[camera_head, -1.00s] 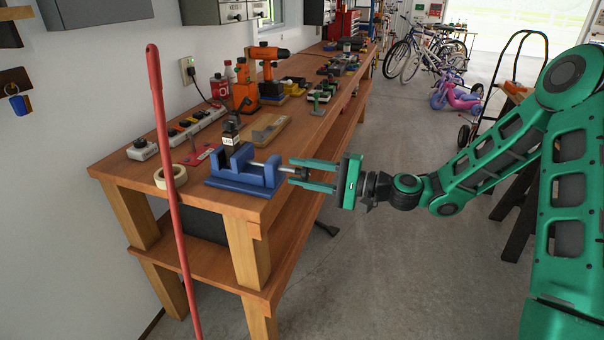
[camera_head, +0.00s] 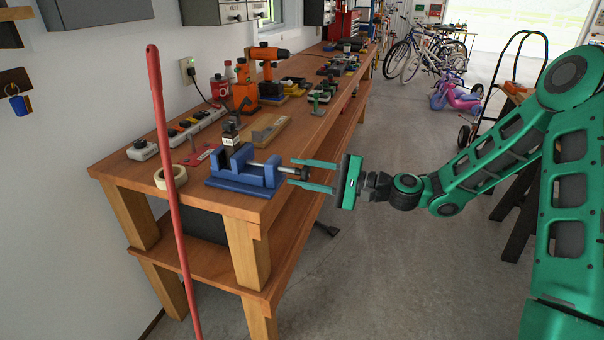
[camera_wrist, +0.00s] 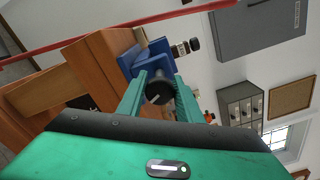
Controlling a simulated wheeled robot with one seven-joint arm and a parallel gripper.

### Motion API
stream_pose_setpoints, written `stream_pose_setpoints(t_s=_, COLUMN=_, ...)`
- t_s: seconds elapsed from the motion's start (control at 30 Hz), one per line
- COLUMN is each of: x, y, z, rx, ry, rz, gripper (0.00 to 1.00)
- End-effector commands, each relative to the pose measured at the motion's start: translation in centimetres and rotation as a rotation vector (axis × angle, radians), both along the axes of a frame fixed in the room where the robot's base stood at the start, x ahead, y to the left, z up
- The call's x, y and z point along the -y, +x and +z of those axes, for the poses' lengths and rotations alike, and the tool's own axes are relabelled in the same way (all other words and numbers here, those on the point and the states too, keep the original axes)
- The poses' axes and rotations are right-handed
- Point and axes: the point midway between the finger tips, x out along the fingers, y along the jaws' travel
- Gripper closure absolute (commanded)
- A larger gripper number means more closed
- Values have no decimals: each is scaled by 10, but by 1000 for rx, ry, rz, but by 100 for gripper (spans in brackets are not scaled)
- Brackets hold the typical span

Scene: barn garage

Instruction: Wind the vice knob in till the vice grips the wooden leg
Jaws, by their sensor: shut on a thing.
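The blue vice (camera_head: 240,184) sits at the near corner of the workbench, with its screw pointing right past the edge. A dark piece with a white label, apparently the leg (camera_head: 229,141), stands upright at the jaws; I cannot tell whether both jaws touch it. My gripper (camera_head: 308,175) is shut on the black vice knob (camera_head: 303,173), one green finger on each side. In the wrist view the knob (camera_wrist: 158,90) shows between the fingertips, with the vice (camera_wrist: 140,60) and leg (camera_wrist: 186,47) behind it.
A red pole (camera_head: 167,180) stands in front of the bench (camera_head: 215,207). The floor right of the bench is clear around my gripper.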

Motion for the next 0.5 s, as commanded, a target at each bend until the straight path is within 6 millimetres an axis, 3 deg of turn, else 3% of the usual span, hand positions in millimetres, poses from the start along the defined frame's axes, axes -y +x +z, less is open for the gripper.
stream_pose_setpoints(t_s=0.07, x=3, y=2, z=-4, rx=-4, ry=-8, rz=-8, gripper=90)
stream_pose_setpoints(t_s=0.1, x=3, y=2, z=-4, rx=-4, ry=-8, rz=-8, gripper=63)
stream_pose_setpoints(t_s=0.13, x=3, y=2, z=-4, rx=-4, ry=-8, rz=-7, gripper=59)
stream_pose_setpoints(t_s=0.5, x=5, y=-1, z=-2, rx=-1, ry=-4, rz=-3, gripper=59)
